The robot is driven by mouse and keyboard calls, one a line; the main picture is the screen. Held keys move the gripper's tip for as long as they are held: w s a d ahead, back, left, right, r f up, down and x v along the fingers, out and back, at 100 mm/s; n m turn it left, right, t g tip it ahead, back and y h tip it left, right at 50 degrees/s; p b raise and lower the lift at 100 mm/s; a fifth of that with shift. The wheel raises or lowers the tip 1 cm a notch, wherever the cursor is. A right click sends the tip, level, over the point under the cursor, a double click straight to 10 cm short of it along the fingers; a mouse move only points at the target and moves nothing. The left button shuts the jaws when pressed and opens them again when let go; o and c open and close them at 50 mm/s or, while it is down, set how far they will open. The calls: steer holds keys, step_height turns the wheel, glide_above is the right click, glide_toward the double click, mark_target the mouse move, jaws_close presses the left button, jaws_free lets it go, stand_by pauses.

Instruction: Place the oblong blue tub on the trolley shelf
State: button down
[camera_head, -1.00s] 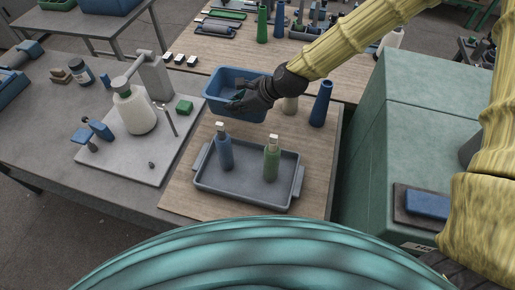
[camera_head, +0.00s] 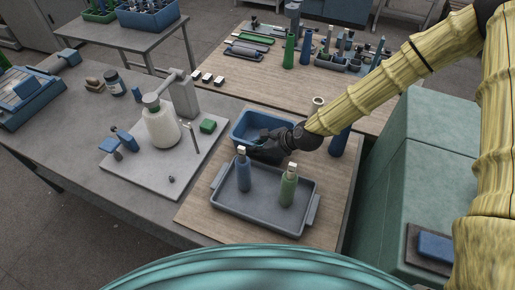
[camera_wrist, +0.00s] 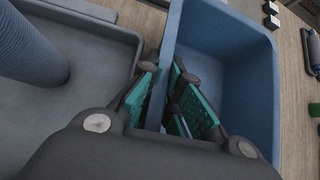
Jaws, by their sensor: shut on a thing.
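The oblong blue tub (camera_head: 250,121) is on or just above the wooden board, behind the grey tray; I cannot tell whether it touches the board. In the wrist view the tub (camera_wrist: 245,60) is empty and fills the right half. My gripper (camera_head: 262,147) is at the tub's near side. In the wrist view my gripper (camera_wrist: 168,95) has its green-padded fingers on either side of the tub's wall, shut on it. I see no part that I can surely name as the trolley shelf.
A grey tray (camera_head: 262,217) with a blue bottle (camera_head: 243,172) and a green bottle (camera_head: 288,188) stands in front of the tub. A blue cone (camera_head: 340,140) stands right of it. A green cabinet (camera_head: 415,170) is at right.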

steer(key=shift+f, duration=0.45)
steer(key=shift+f, duration=0.1)
steer(key=c, duration=1.9)
jaws_free()
